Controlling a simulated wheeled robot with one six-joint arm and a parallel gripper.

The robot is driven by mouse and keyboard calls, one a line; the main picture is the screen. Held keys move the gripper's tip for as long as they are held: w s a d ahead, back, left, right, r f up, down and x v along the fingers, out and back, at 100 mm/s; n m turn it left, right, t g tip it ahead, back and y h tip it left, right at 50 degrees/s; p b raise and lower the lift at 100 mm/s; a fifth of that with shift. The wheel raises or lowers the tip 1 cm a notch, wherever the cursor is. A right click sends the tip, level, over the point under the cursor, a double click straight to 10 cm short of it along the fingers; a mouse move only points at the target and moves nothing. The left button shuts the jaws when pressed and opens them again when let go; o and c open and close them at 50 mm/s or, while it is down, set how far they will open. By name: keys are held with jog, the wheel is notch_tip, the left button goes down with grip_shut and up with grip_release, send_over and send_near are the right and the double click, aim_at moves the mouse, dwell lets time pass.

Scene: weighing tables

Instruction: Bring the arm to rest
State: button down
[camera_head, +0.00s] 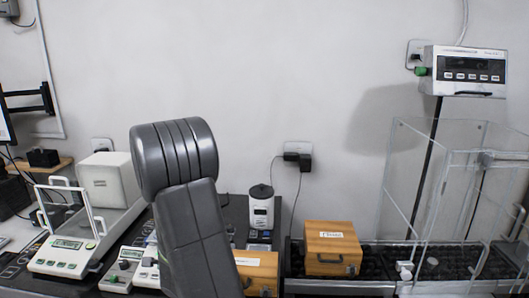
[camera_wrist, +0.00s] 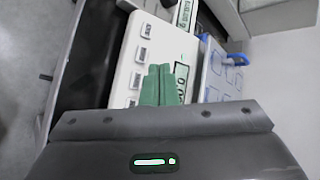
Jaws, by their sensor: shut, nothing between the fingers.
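My gripper (camera_wrist: 159,72) shows in the wrist view as two green fingers lying side by side, shut and empty. Behind the fingertips is a white balance (camera_wrist: 141,48) with grey buttons and a display. I cannot tell whether the fingers touch it. In the head view my dark grey arm rises in the middle foreground, with its rounded joint up. The gripper itself does not show in the head view.
A balance with a glass shield (camera_head: 66,255) stands at the left. Wooden boxes (camera_head: 333,262) and a white grinder-like device (camera_head: 261,212) stand on the table. A clear enclosure (camera_head: 400,180) and a display unit (camera_head: 466,72) are at the right.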

jog(key=p, duration=0.3)
jog(key=shift+p, duration=0.3)
jog(key=f+b, duration=0.1)
jog(key=b, duration=0.2)
jog(key=shift+b, duration=0.4)
